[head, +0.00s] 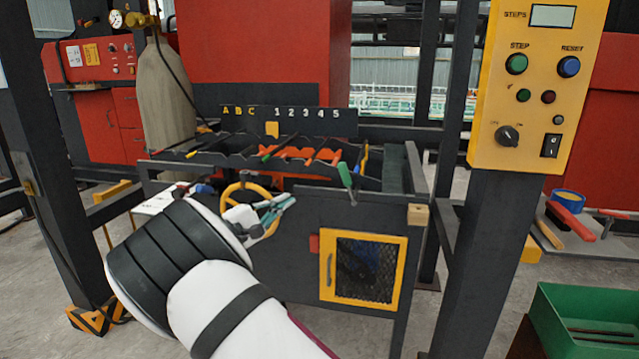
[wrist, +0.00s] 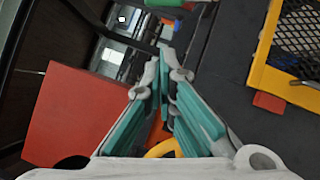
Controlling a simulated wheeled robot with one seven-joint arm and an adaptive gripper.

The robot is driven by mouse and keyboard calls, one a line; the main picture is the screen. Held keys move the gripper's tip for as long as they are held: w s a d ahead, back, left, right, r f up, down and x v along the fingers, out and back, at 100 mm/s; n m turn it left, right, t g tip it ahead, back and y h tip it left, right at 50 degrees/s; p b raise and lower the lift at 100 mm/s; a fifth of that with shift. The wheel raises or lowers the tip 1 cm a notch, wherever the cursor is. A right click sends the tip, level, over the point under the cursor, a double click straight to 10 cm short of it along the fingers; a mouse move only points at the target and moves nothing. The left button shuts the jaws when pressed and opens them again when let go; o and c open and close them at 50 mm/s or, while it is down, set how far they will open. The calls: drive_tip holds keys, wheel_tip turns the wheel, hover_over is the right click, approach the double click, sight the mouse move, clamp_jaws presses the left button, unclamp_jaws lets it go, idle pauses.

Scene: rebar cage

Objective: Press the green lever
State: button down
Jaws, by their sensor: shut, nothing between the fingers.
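A green lever (head: 345,176) sticks out and down over the front edge of the dark machine bench in the head view. My gripper (head: 292,200) is shut and empty, in front of the bench, left of this lever and a little lower, with a visible gap between them in the picture. In the wrist view the closed teal-padded fingers (wrist: 166,60) point up the picture. I cannot clearly make out the green lever in the wrist view. Several other coloured handles, including an orange one (head: 293,152), lie along the slotted rack.
A yellow handwheel (head: 262,190) is close behind my gripper. A yellow-framed mesh door (head: 364,268) is below right. A dark post with a yellow control panel (head: 540,85) stands at the right. A green crate (head: 585,318) is on the lower right.

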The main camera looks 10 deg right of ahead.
drive_tip(key=s+d+b+x, duration=0.1)
drive_tip(key=s+x, duration=0.1)
drive_tip(key=x, duration=1.1)
drive_tip(key=shift+s+d+r, duration=0.15)
drive_tip(key=shift+s+r, duration=0.05)
drive_tip(key=shift+r, duration=0.2)
